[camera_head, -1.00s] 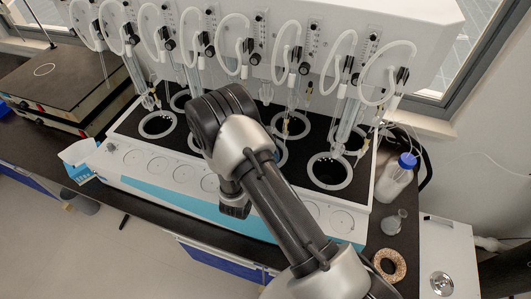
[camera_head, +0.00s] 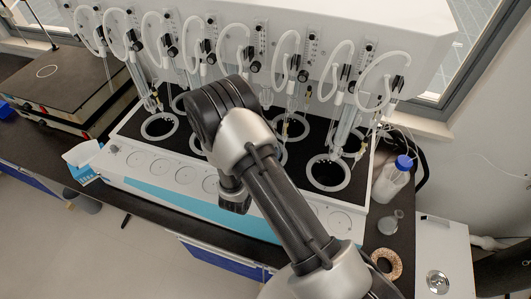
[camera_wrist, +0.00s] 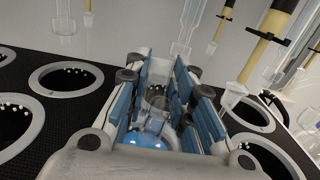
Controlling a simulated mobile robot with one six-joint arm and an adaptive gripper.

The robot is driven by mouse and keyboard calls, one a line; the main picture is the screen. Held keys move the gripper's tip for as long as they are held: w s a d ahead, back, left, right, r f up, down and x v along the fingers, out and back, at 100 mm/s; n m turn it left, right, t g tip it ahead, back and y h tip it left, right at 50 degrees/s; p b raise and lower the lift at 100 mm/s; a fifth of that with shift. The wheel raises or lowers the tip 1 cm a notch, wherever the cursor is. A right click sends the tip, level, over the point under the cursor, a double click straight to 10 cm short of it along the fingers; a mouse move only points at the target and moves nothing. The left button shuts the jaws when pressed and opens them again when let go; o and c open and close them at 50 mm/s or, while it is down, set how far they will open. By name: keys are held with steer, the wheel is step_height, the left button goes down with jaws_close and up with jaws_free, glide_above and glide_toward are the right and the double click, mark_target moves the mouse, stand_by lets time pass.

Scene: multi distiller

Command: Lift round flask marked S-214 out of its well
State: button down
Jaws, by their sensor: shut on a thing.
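In the wrist view my gripper (camera_wrist: 158,100) has its blue-padded fingers closed around the clear neck of a glass flask (camera_wrist: 155,97). A rounded blue surface (camera_wrist: 145,140) shows low between the fingers, close to the gripper body; I cannot tell if it is part of the flask. No S-214 marking is readable. The fingers hide most of the flask and what lies beneath it, so I cannot tell how far it sits in or above its well. In the head view my arm covers the gripper and the flask.
The distiller's black top has several ringed wells, such as an open one at right (camera_head: 329,172) and one at left (camera_head: 160,127). Glass tubes (camera_wrist: 190,25) hang close above the gripper. A blue-capped bottle (camera_head: 392,180) and a small flask (camera_head: 391,222) stand right.

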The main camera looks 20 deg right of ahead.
steer(key=shift+r+p, duration=1.3)
steer(key=shift+r, duration=1)
steer(key=shift+f+b, duration=0.2)
steer(key=shift+b, duration=0.35)
